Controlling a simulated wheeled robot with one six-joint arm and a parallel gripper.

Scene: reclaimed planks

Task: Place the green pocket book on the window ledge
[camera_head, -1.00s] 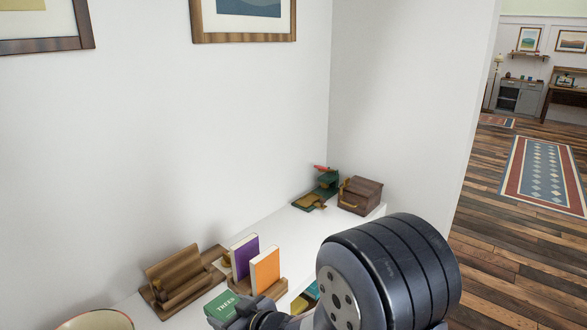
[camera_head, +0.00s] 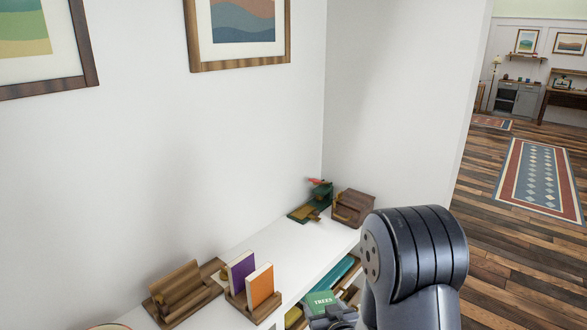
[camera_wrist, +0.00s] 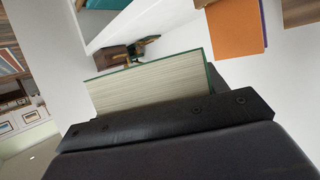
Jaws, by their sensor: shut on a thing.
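The green pocket book (camera_head: 321,299), with "TREES" on its cover, is held in my gripper (camera_head: 332,318) in front of the white shelf unit, low in the head view. In the wrist view the pale page edges and thin green cover of the book (camera_wrist: 150,88) rise from the dark jaw (camera_wrist: 170,118). The jaws are shut on the book; my arm partly hides them in the head view. I cannot make out a window ledge in either view.
The white shelf top (camera_head: 290,243) holds a purple book (camera_head: 241,270) and an orange book (camera_head: 260,286) in a wooden stand, a wooden rack (camera_head: 183,290), and a brown box (camera_head: 352,207) at the far end. Books lie in the compartment below. Open floor (camera_head: 500,235) is at right.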

